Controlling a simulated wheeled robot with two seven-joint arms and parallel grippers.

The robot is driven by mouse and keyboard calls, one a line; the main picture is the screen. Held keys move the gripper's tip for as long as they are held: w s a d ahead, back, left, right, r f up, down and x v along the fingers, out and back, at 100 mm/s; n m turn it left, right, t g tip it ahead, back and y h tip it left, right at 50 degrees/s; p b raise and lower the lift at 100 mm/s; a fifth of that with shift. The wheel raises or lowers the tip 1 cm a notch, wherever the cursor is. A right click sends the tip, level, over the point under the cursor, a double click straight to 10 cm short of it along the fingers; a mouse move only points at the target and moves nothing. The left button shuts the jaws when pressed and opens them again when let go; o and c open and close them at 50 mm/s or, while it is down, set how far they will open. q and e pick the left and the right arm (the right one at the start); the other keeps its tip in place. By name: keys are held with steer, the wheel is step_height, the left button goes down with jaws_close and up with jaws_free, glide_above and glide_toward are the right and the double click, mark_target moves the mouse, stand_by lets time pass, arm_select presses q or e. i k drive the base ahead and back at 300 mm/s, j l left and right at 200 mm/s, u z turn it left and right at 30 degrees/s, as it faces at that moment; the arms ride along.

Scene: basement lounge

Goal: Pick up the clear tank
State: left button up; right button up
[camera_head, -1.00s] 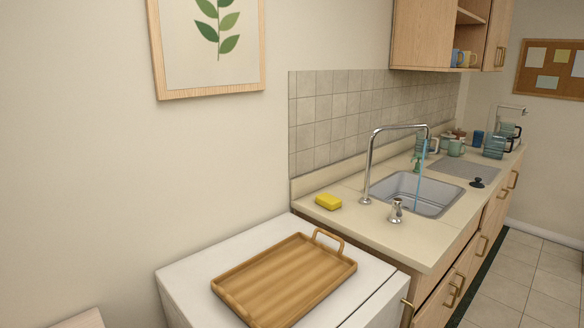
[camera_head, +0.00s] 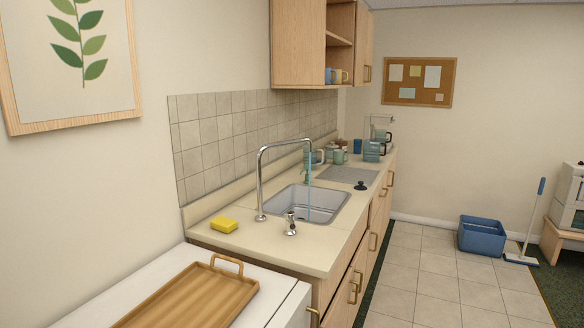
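A see-through teal container (camera_head: 371,151) stands at the far end of the counter, beside a coffee maker (camera_head: 384,136). It may be the clear tank, but it is too small here to be sure. Neither of my grippers is in view.
The counter (camera_head: 318,256) holds a sink (camera_head: 305,204) under a tall faucet (camera_head: 259,180) with bluish water running, a yellow sponge (camera_head: 223,224) and several mugs (camera_head: 340,157). A wooden tray (camera_head: 190,300) lies on a white surface nearby. A blue bin (camera_head: 482,236) stands across the free tiled floor.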

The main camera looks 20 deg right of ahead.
mark_target(371, 150)
steer(key=i+l+z, duration=0.2)
steer(key=l, duration=0.2)
steer(key=i+l+z, duration=0.15)
steer(key=l, duration=0.2)
steer(key=i+l+z, duration=0.2)
steer(key=l, duration=0.2)
steer(key=i+l+z, duration=0.2)
steer(key=l, duration=0.15)
steer(key=i+l+z, duration=0.45)
steer(key=i, duration=0.4)
steer(key=i+l+z, duration=0.2)
steer(key=i, duration=0.25)
steer(key=i+l+z, duration=0.2)
steer(key=i, duration=0.3)
steer(key=i+u, duration=0.2)
steer(key=i, duration=0.55)
steer(key=i+l+u, duration=0.25)
steer(key=i, duration=0.45)
steer(key=j, duration=0.1)
